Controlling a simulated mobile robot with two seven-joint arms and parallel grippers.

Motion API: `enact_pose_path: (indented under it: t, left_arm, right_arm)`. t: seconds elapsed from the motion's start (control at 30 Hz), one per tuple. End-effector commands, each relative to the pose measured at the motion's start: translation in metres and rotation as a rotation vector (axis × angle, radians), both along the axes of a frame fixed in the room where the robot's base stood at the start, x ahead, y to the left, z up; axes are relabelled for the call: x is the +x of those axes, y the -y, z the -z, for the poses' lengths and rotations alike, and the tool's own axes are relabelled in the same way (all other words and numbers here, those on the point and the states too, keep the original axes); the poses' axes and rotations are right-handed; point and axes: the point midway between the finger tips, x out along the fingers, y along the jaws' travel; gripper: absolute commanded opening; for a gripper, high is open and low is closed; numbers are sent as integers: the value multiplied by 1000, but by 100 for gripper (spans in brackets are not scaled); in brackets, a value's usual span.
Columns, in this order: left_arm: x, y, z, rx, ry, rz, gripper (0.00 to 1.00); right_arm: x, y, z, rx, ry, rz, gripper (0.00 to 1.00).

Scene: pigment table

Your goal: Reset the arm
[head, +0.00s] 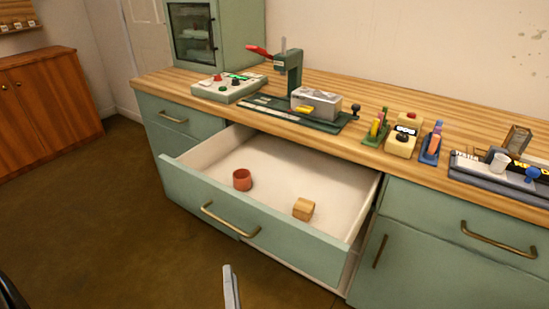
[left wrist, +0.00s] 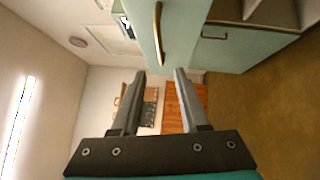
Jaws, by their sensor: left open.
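My left gripper shows in the left wrist view (left wrist: 160,80) with its two fingers apart and nothing between them. In the head view only a grey finger of my left gripper (head: 231,288) shows at the bottom edge, in front of the open drawer. My right gripper is in neither view. The open drawer (head: 270,244) is pulled out from the green counter. A reddish-brown cup (head: 242,180) and a small wooden block (head: 303,209) stand in it, apart from each other. In the left wrist view, a drawer handle (left wrist: 159,35) is beyond the fingers.
The wooden worktop (head: 348,144) carries a green press (head: 289,70), a control box (head: 229,88), small coloured holders and a dark tray (head: 500,180). A green cabinet (head: 215,35) stands at the back left. Brown floor (head: 90,220) is free at the left.

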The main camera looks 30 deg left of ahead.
Motion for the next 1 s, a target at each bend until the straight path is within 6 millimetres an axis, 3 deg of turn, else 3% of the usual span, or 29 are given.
enact_pose_path:
  t: [0.17, 0.27, 0.37, 0.47, 0.53, 0.67, 0.8, 0.9, 1.0]
  left_arm:
    - [1, 1, 2, 9, -10, 10, 44]
    - [9, 12, 13, 70, -86, 77, 44]
    - [22, 34, 44, 208, -254, 227, 44]
    - [25, 63, 95, 411, -494, 437, 44]
    - [16, 78, 138, 567, -674, 593, 44]
    - [-27, 87, 217, 847, -1006, 889, 44]
    - [-98, 66, 283, 1111, -1332, 1197, 44]
    - [-144, 44, 308, 1241, -1504, 1374, 44]
    - [-176, 26, 319, 1319, -1616, 1497, 44]
  right_arm:
    - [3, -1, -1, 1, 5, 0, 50]
    - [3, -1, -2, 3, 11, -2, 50]
    - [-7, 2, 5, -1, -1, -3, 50]
    - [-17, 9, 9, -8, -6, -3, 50]
    - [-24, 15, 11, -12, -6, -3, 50]
    - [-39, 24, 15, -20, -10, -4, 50]
    - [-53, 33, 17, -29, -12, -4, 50]
    - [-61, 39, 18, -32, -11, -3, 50]
    - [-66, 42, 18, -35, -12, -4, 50]
